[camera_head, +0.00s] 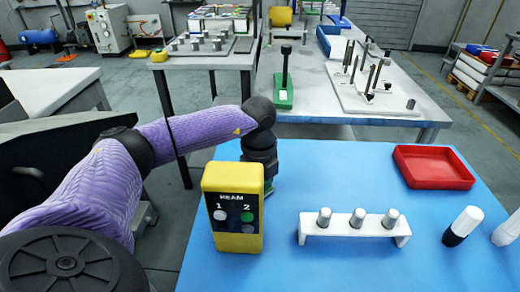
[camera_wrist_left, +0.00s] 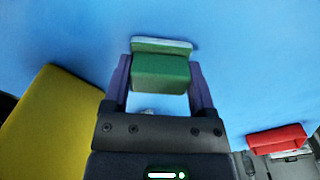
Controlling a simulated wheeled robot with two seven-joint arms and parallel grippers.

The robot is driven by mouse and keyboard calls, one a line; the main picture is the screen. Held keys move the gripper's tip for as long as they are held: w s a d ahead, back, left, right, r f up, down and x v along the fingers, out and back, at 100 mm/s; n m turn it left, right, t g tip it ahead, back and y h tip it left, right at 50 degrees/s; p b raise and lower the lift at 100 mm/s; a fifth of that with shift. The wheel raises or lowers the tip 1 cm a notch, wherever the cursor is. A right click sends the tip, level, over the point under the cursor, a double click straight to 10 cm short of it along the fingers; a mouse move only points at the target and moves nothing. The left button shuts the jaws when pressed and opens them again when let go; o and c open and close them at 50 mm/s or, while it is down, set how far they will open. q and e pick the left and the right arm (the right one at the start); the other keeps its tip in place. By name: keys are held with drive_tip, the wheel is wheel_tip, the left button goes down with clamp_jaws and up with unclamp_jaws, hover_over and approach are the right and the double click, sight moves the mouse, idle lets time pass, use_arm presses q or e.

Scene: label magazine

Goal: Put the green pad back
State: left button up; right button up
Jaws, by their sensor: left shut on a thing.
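The green pad (camera_wrist_left: 162,72), a small green block with a pale strip along its far edge, sits between the fingers of my left gripper (camera_wrist_left: 160,86) in the left wrist view. The fingers are shut on its two sides. In the head view my left gripper (camera_head: 264,170) points down behind the yellow box, which hides part of it. Only a sliver of green (camera_head: 269,188) shows there. I cannot tell whether the pad touches the blue table (camera_head: 330,185).
A yellow box (camera_head: 230,205) with buttons marked 1 and 2 stands close in front of my left gripper. A white rack (camera_head: 354,230) holds three grey cylinders. The blue table is clear between gripper and tray.

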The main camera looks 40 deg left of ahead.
use_arm(q)
drive_tip(key=shift+f, duration=0.1)
use_arm(e)
drive_tip(key=shift+w, duration=0.1)
use_arm(q)
drive_tip(key=o, duration=0.9)
drive_tip(key=shift+o, duration=1.1)
drive_tip(key=shift+r, duration=0.2)
wheel_tip(320, 180, up, 12)
drive_tip(key=p, duration=0.4)
use_arm(e)
drive_tip(key=shift+t, duration=0.3)
drive_tip(key=r, duration=0.1)
drive_tip(key=w+a+r, duration=0.2)
drive_tip(key=r, duration=0.1)
drive_tip(key=shift+a, duration=0.25)
use_arm(q)
drive_tip(key=shift+a, duration=0.1)
